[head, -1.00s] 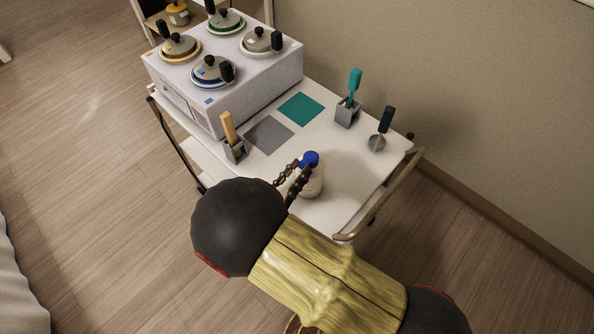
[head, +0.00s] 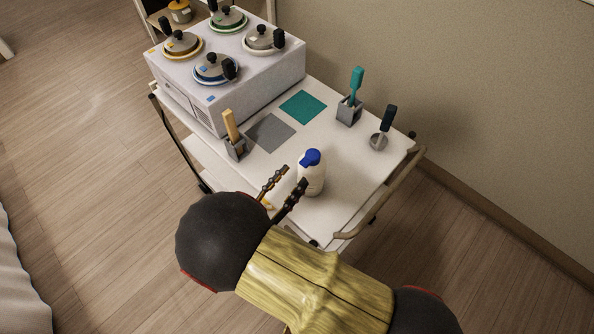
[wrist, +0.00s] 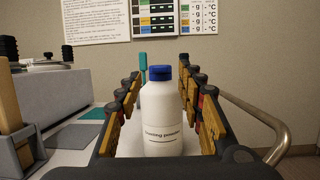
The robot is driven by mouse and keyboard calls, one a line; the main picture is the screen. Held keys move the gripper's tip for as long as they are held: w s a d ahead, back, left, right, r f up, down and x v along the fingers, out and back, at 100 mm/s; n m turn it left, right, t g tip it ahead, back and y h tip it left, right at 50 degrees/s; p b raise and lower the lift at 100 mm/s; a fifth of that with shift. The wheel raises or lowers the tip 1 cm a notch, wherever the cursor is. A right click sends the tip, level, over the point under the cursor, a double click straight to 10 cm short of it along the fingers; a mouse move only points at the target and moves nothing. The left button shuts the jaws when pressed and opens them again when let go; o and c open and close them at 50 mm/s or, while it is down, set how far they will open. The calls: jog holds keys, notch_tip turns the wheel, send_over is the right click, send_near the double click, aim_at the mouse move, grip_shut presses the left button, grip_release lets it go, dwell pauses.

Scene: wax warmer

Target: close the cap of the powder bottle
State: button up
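The powder bottle (head: 313,180) stands upright on the white cart top, a white bottle with a blue cap (head: 311,157). In the wrist view the bottle (wrist: 161,112) is centred with its label facing me, and the blue cap (wrist: 161,73) sits on top, looking level there. In the head view the cap looks slightly tilted; I cannot tell whether it is fully shut. My gripper (head: 285,189) is open, its fingers just short of the bottle in the head view. In the wrist view the fingers (wrist: 160,100) show on either side of the bottle, apart from it.
A white warmer (head: 225,75) with several lidded pots stands at the back left. Holders with a wooden tool (head: 231,127) and a teal spatula (head: 355,82), and a dark-handled scoop (head: 384,128), stand nearby. Grey (head: 270,133) and teal (head: 302,107) squares lie flat. A rail (head: 384,194) edges the right.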

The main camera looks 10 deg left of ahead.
jog(key=v, duration=0.4)
dwell(0.5)
